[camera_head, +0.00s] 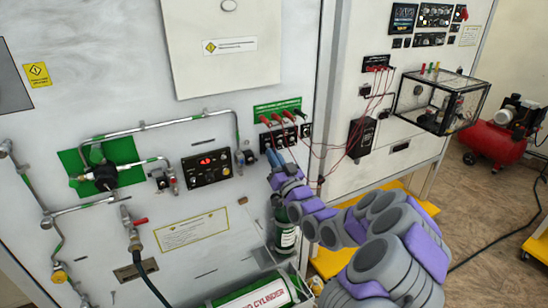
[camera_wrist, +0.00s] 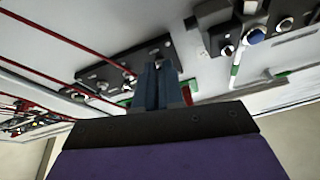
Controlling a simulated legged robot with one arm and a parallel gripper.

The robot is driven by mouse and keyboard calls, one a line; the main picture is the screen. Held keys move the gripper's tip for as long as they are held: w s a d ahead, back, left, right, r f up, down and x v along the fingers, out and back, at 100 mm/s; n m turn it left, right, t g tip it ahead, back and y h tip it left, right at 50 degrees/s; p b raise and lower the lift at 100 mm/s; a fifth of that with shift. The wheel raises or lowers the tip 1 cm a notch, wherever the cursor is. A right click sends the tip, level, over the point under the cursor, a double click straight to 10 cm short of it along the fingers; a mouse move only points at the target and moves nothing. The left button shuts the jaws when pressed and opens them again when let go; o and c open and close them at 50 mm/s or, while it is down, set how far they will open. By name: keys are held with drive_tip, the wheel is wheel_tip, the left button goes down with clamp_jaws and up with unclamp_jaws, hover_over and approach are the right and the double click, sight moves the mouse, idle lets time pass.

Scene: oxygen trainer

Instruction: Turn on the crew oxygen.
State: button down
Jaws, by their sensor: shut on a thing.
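A row of small black switch panels (camera_head: 291,135) with metal toggles sits under a green label strip (camera_head: 278,109) on the white wall panel. My gripper (camera_head: 274,158) reaches up to the left end of this row, with its blue fingers close together. In the wrist view the fingers (camera_wrist: 158,82) overlap the edge of a black panel (camera_wrist: 105,70) with metal toggles. They are shut on a small part there, seemingly a toggle switch, mostly hidden by the fingers. Which toggle it is I cannot tell.
A black box with a red display (camera_head: 207,167) and metal piping lie left of my gripper. A green cylinder (camera_head: 286,238) stands below my arm. Thin red wires (camera_head: 345,150) run right toward a clear case (camera_head: 437,103). A red compressor (camera_head: 490,138) stands far right.

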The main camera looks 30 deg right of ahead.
sight(269, 146)
drive_tip(key=shift+r, duration=0.1)
idle(0.4)
drive_tip(key=r+g+p, duration=0.2)
drive_tip(key=g+p, duration=0.1)
drive_tip(key=shift+s+g+h, duration=0.2)
drive_tip(key=shift+g+h, duration=0.1)
drive_tip(key=r+g+p, duration=0.1)
drive_tip(key=g+p, duration=0.2)
drive_tip(key=p, duration=0.1)
drive_tip(key=shift+r+p, duration=0.15)
drive_tip(key=shift+p, duration=0.15)
drive_tip(key=g+p, duration=0.1)
drive_tip(key=p, duration=0.2)
drive_tip(key=g+p, duration=0.1)
drive_tip(key=p, duration=0.2)
drive_tip(key=shift+w+r+g, duration=0.2)
drive_tip(key=shift+r+g, duration=0.2)
drive_tip(key=shift+p, duration=0.4)
drive_tip(key=shift+w+g+p, duration=0.1)
drive_tip(key=shift+g+p, duration=0.2)
drive_tip(key=shift+p, duration=0.1)
drive_tip(key=shift+f, duration=0.1)
drive_tip(key=c, duration=1.3)
unclamp_jaws()
drive_tip(key=shift+d+f, duration=0.1)
drive_tip(key=shift+f, duration=0.05)
drive_tip(key=shift+c, duration=0.2)
drive_tip(key=shift+o, duration=0.4)
